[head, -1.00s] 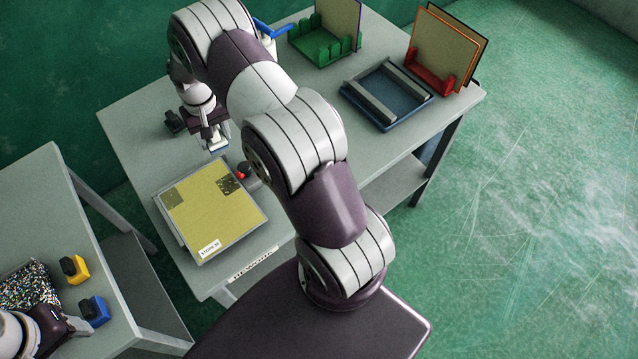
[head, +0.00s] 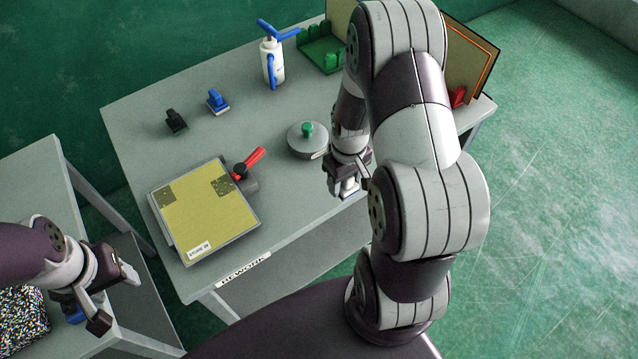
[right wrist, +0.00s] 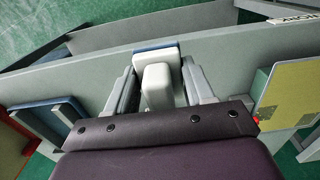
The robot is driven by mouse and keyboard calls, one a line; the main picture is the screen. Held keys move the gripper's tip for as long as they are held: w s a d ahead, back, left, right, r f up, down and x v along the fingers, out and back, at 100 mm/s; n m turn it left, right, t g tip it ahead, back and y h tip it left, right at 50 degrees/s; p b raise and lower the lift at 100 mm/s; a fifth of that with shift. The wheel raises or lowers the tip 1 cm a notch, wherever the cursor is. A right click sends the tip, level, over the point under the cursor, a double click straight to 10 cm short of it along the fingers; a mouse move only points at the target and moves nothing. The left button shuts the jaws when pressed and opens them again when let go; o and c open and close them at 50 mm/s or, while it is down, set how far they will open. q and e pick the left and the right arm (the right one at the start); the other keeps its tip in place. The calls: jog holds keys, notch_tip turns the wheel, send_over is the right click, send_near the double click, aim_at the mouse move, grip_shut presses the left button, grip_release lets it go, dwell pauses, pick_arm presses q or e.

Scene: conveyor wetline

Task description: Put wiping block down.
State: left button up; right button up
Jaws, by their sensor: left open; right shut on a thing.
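My right gripper (head: 345,178) is shut on the wiping block, a pale block with a blue layer (head: 349,188), near the front edge of the rework table (head: 195,300). In the right wrist view the wiping block (right wrist: 157,84) sits between the two fingers, its blue-edged end pointing away from my wrist. I cannot tell whether it touches the tabletop. My left gripper (head: 117,302) is open and empty over the side table at the lower left.
Racks stand at the back.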

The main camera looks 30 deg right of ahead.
jog(key=p, duration=0.2)
send_over(313, 189)
jog(key=f, duration=0.5)
jog(key=shift+s+d+f, duration=0.1)
jog(key=shift+s+d, duration=0.1)
jog(key=shift+w+a+f, duration=0.15)
jog(key=shift+w+f, duration=0.1)
jog(key=shift+f, duration=0.05)
notch_tip(313, 189, down, 4)
jog(key=shift+r+p, duration=0.2)
jog(key=shift+p, duration=0.25)
jog(key=shift+f, duration=0.15)
jog(key=shift+f+b, duration=0.2)
jog(key=shift+b, duration=0.1)
jog(key=o, duration=1.2)
jog(key=shift+r, duration=0.15)
